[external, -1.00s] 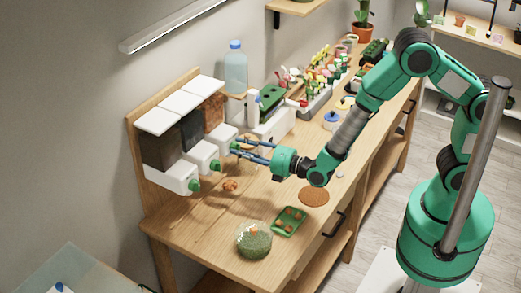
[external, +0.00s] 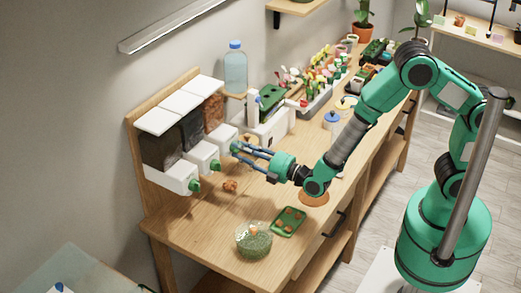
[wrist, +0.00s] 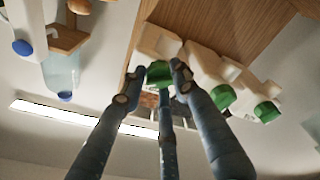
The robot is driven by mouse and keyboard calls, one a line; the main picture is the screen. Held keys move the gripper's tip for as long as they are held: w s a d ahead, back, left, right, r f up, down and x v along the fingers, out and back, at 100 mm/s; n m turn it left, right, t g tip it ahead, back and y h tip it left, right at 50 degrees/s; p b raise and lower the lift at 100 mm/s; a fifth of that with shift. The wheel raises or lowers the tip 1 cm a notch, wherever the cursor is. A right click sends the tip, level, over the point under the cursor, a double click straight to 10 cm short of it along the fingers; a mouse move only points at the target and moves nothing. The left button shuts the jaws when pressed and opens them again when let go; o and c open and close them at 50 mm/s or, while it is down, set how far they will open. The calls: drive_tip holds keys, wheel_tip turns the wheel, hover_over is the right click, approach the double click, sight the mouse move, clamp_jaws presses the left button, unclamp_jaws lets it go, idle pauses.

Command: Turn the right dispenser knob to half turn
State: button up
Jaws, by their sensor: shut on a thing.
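Three dispensers with white lids and green knobs stand in a row against a wooden back panel. The right dispenser (external: 215,113) holds reddish-brown material. Its green knob (wrist: 158,73) shows between my fingers in the wrist view. My gripper (external: 239,149) reaches it from the front right with its three blue-grey fingers shut around the knob. The fingers hide much of the knob in the external view. The other two green knobs, the middle one (external: 215,164) and the left one (external: 194,185), are untouched and clear. The knob's exact angle cannot be told.
A brown clump (external: 230,186) lies on the bench below the dispensers. A glass bowl (external: 254,240) and a green tray (external: 289,221) stand near the front. A blue-capped bottle (external: 235,68) stands behind. The right side of the bench is crowded with pots.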

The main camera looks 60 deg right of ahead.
drive_tip(key=m+h, duration=0.1)
drive_tip(key=m, duration=0.7)
drive_tip(key=m+g+h, duration=0.1)
drive_tip(key=m, duration=0.8)
drive_tip(key=m+h, duration=0.1)
drive_tip(key=m, duration=0.8)
drive_tip(key=shift+a+g+h, duration=0.3)
drive_tip(key=o, duration=1.1)
drive_tip(key=shift+r, duration=0.1)
drive_tip(key=shift+s+m, duration=0.2)
drive_tip(key=shift+m, duration=0.1)
drive_tip(key=s, duration=0.4)
drive_tip(key=s+a, duration=0.1)
drive_tip(key=s, duration=0.6)
drive_tip(key=shift+s+a, duration=0.3)
